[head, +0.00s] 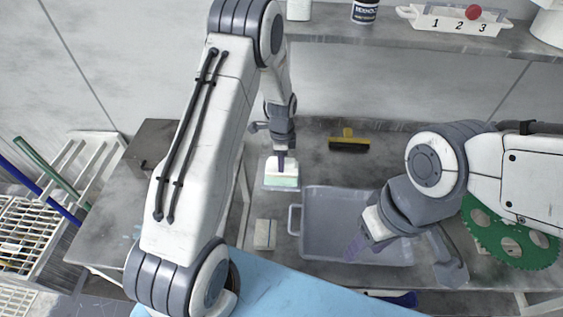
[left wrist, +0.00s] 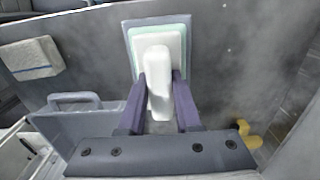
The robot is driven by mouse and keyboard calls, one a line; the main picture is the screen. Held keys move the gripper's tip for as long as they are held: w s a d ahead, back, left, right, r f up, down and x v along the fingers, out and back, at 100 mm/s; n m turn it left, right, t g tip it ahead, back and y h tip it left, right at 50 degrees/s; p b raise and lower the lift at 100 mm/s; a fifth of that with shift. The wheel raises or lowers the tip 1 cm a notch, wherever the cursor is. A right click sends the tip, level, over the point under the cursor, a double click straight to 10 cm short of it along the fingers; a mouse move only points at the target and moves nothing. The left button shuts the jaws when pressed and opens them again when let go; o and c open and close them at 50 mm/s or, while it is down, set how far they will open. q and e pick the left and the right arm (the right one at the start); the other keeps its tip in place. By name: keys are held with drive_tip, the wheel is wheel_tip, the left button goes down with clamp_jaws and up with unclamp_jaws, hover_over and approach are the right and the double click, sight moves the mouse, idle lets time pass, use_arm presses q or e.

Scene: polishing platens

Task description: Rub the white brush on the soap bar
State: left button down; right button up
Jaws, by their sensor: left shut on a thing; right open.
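My left gripper (head: 282,153) is shut on the white brush (head: 281,167) by its handle. The white brush (left wrist: 158,75) also shows between the fingers in the left wrist view. Its head is over a pale green soap bar (head: 283,183), which lies on a thin grey dish (left wrist: 131,36). The soap (left wrist: 187,35) shows as a green border around the brush head. The brush looks to be on the soap or very close above it; the bristles are hidden, so contact cannot be told. My right gripper (head: 405,255) is open and empty over the grey tub's right side.
A grey tub (head: 330,196) with a handle stands right of the soap. A cream block (head: 264,234) lies in front. A yellow brush with black bristles (head: 349,140) lies at the back. A green toothed disc (head: 505,238) is at right. A shelf (head: 350,32) runs behind.

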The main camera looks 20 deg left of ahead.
use_arm(q)
drive_tip(key=shift+f+b, duration=0.3)
drive_tip(key=shift+f, duration=0.25)
idle(1.3)
drive_tip(key=shift+r+p, duration=2.75)
drive_tip(key=shift+r, duration=0.85)
drive_tip(key=shift+f, duration=0.1)
drive_tip(key=shift+s+d+n, duration=0.15)
drive_tip(key=shift+s+n, duration=0.45)
drive_tip(key=shift+n, duration=0.3)
drive_tip(key=s+d+r+n, duration=0.1)
drive_tip(key=s+n, duration=0.8)
drive_tip(key=n, duration=0.4)
drive_tip(key=shift+d+r, duration=0.15)
drive_tip(key=shift+d, duration=0.25)
